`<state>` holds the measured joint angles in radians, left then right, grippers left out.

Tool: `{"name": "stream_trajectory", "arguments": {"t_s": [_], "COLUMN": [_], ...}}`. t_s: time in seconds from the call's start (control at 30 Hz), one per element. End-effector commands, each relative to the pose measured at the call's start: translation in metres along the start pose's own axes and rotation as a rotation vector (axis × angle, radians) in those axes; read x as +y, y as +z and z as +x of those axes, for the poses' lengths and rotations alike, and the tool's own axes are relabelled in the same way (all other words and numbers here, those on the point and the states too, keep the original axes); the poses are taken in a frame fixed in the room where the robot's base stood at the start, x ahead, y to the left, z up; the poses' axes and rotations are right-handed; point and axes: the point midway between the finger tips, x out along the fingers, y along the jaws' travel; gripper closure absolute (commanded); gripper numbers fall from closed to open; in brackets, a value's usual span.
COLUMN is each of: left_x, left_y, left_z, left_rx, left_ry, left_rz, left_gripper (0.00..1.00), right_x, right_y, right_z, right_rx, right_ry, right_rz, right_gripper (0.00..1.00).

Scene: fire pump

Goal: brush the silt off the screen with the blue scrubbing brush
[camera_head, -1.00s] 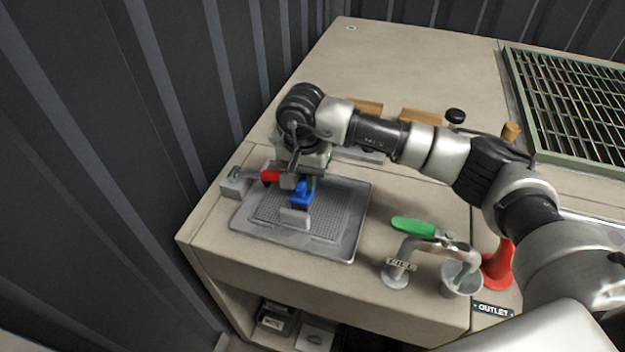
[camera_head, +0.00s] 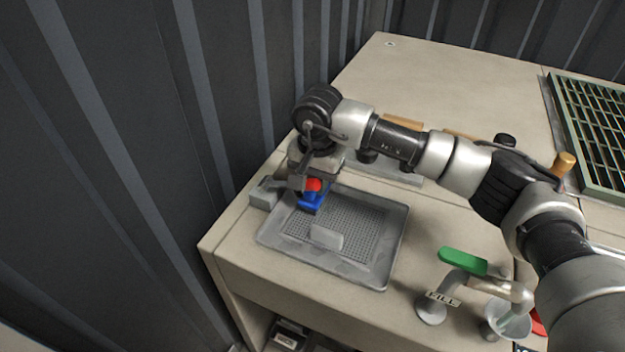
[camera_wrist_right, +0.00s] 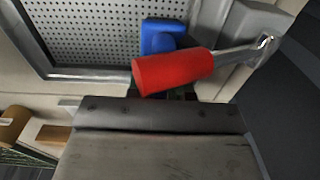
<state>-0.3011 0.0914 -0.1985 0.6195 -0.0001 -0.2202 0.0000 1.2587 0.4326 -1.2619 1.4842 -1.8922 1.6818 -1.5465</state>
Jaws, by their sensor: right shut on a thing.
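The blue scrubbing brush (camera_head: 311,204) is held by my right gripper (camera_head: 309,188) over the back left part of the screen. In the wrist view its blue part (camera_wrist_right: 163,38) shows beyond a red handle. Whether its bristles touch the screen cannot be told. The perforated grey screen (camera_head: 362,228) lies in a shallow metal tray (camera_head: 396,255); its holes also show in the wrist view (camera_wrist_right: 100,30). My left gripper is not in view.
The red handle sits on a metal rod from a grey bracket (camera_head: 264,193) at the tray's left back corner. A tap with a green lever (camera_head: 463,262) and a cup (camera_head: 508,320) stand right. A dark corrugated wall (camera_head: 130,150) rises left.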

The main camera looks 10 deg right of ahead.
Motion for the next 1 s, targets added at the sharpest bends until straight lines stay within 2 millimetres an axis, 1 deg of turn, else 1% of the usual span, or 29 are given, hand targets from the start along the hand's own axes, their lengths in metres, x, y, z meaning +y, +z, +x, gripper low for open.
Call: {"name": "stream_trajectory", "arguments": {"t_s": [0.03, 0.2, 0.43, 0.57, 0.8, 1.0], "left_x": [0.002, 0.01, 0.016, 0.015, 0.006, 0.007], "left_y": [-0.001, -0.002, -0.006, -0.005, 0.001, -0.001], "left_z": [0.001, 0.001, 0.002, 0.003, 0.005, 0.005], "left_rx": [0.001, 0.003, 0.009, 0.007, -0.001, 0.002], "left_ry": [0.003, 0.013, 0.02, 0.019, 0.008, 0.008], "left_rz": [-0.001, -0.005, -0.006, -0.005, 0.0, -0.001], "left_gripper": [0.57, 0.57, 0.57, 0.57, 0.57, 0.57], "right_x": [0.012, 0.025, 0.033, 0.044, 0.062, 0.064], "right_y": [0.012, 0.011, 0.011, 0.01, 0.007, 0.007], "right_z": [0.011, 0.011, 0.01, 0.008, 0.005, 0.003], "right_rx": [-0.03, -0.031, -0.031, -0.029, -0.024, -0.023], "right_ry": [0.043, 0.046, 0.047, 0.043, 0.037, 0.034], "right_rz": [-0.029, -0.029, -0.03, -0.027, -0.021, -0.02], "right_gripper": [1.0, 1.0, 1.0, 1.0, 1.0, 1.0]}}
